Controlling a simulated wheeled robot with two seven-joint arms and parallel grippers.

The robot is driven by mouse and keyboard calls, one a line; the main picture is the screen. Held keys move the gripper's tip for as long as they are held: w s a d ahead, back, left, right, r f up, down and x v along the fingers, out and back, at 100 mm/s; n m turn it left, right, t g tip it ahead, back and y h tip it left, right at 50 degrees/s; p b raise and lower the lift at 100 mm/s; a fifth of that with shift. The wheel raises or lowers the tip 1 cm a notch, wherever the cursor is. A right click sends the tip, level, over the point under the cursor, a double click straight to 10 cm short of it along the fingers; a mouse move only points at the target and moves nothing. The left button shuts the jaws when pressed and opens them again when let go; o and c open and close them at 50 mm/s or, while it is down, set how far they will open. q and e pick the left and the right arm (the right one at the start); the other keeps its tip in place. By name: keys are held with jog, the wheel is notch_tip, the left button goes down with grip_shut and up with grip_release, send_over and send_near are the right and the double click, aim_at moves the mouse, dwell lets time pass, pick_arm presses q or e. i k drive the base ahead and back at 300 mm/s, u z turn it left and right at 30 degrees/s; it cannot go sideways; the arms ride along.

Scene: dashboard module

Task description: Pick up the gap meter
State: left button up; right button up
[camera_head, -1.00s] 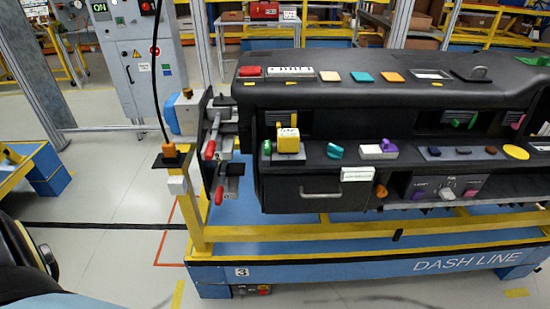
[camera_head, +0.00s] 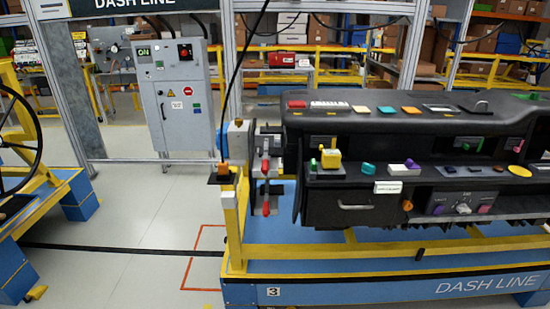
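No label marks the gap meter, and I cannot tell for sure which thing it is. A yellow block-shaped device (camera_head: 331,158) stands upright on the left end of the dashboard's shelf. An orange piece (camera_head: 223,168) sits on a small black plate on the yellow post, with a black cable (camera_head: 241,75) running up from it. The black dashboard module (camera_head: 400,127) is held at its left end by a fixture with red-handled clamps (camera_head: 265,208). Neither of my grippers is in view.
The dashboard rests on a blue and yellow line frame (camera_head: 375,292). A grey control cabinet (camera_head: 175,110) stands behind on the left. A steering wheel (camera_head: 22,130) is on a yellow and blue stand at the far left. Open floor (camera_head: 130,245) lies between the stands.

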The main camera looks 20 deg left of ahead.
aim_at(331, 159)
jog(key=u, duration=0.45)
jog(key=i, duration=1)
